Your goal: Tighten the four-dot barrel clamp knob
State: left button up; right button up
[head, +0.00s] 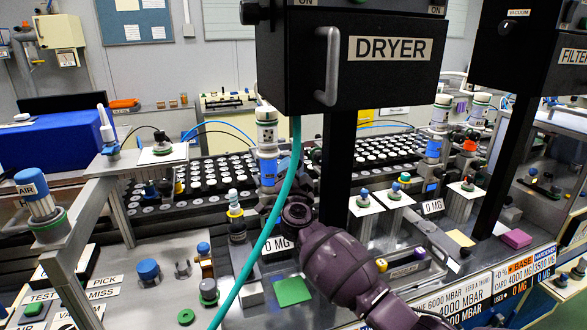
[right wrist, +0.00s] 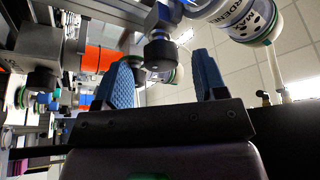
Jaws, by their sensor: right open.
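In the head view, a white-topped barrel (head: 266,114) with dark dots and a blue lower band stands left of the dryer post; its dot count is too small to be sure of. My purple right arm reaches toward it, with its gripper's fingers hidden. In the right wrist view, my right gripper (right wrist: 166,82) is open, with two blue fingers and nothing between them. A black knob (right wrist: 160,54) shows beyond the fingertips, close to a white barrel (right wrist: 222,10) with printed lettering. Whether this is the four-dot clamp knob I cannot tell. My left gripper is not in view.
The black dryer box (head: 350,60) hangs overhead, and a teal hose (head: 285,205) runs down in front of the barrel. A tray of black and white pucks (head: 210,180) lies behind. More barrels (head: 440,112) stand to the right.

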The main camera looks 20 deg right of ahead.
jog(key=shift+x, duration=1.45)
jog(key=shift+c, duration=0.5)
